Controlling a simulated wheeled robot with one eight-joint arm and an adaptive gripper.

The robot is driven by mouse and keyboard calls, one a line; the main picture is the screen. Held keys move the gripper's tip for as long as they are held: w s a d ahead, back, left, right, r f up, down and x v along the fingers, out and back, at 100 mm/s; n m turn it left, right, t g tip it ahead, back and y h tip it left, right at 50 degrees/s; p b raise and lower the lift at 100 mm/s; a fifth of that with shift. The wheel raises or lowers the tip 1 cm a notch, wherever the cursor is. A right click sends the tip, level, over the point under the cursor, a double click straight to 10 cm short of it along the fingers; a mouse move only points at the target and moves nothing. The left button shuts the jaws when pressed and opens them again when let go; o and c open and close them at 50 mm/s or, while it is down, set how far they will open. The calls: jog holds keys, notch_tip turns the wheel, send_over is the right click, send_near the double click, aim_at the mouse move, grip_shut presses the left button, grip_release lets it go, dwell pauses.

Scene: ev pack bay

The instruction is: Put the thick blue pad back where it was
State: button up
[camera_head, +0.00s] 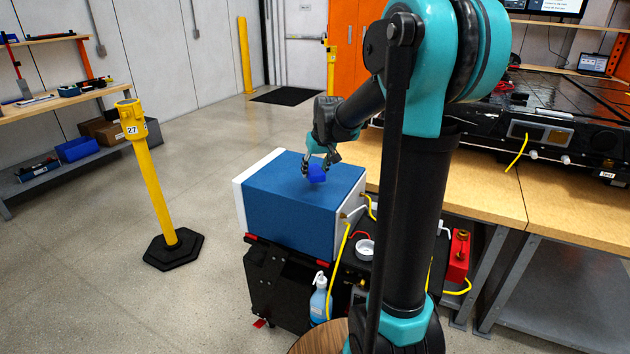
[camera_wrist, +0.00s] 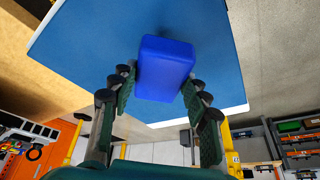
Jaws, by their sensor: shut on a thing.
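The thick blue pad (camera_wrist: 165,66) is a bright blue block with rounded edges, held between my gripper's two fingers in the wrist view. It also shows small in the head view (camera_head: 317,174). My gripper (camera_head: 313,168) is shut on it, above the top of a large blue box with white ends (camera_head: 290,213). In the wrist view my gripper (camera_wrist: 160,92) has one finger on each side of the pad. I cannot tell whether the pad touches the box top.
The box sits on a black cart (camera_head: 275,285) with a spray bottle (camera_head: 319,298), yellow cables and a white roll (camera_head: 365,248). A wooden workbench (camera_head: 492,195) stands to the right, bearing a large black pack (camera_head: 575,112). A yellow post (camera_head: 150,180) stands on open floor at left.

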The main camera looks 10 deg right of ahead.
aim_at(315, 180)
jog(key=shift+f, duration=2.05)
jog(key=shift+f, duration=0.1)
jog(key=o, duration=0.9)
jog(key=shift+o, duration=0.2)
jog(key=s+v, duration=0.1)
jog(key=v, duration=1.1)
jog(key=s+d+f+m, duration=0.1)
jog(key=s+f, duration=0.8)
jog(key=s, duration=0.3)
jog(key=s+d+f+h, duration=0.1)
jog(key=s+f, duration=0.9)
jog(key=s, duration=0.2)
jog(key=shift+s+d+f+m, duration=0.2)
jog(key=shift+d+f+m, duration=0.05)
jog(key=shift+d+m, duration=0.15)
